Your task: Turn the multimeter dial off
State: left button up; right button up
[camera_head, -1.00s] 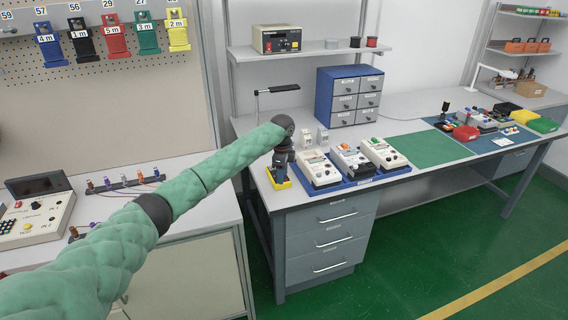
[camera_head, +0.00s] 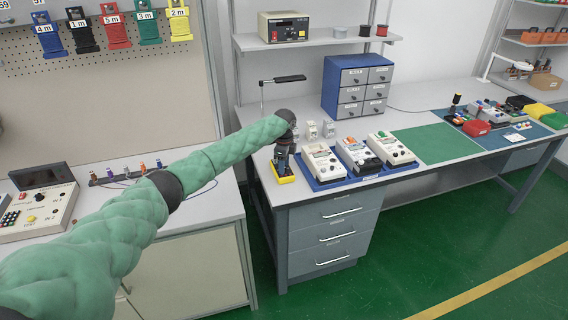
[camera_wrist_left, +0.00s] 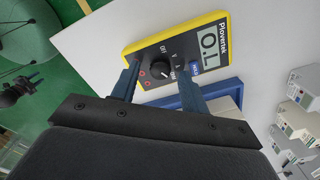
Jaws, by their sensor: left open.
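The yellow-cased multimeter (camera_head: 284,178) lies on the front left part of the right-hand bench, mostly hidden behind my left gripper (camera_head: 283,157). In the left wrist view the multimeter (camera_wrist_left: 196,38) shows its display (camera_wrist_left: 208,46) reading "O.L" and a round black dial (camera_wrist_left: 160,68) on its dark face. An OFF label sits by the dial; the dial's exact setting is too small to tell. My left gripper (camera_wrist_left: 158,72) is open, with its two blue fingers on either side of the dial in that view. I cannot tell whether they touch it. My right gripper is not in view.
A blue tray (camera_head: 352,178) with several white instruments stands just right of the multimeter. Small grey blocks stand behind it, near a black lamp (camera_head: 283,79). A blue drawer cabinet (camera_head: 345,108) is farther back. The green mat (camera_head: 436,144) is bare.

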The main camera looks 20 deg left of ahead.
pick_arm(q)
jog(key=shift+f, duration=0.4)
grip_shut()
jog(key=shift+r, duration=0.1)
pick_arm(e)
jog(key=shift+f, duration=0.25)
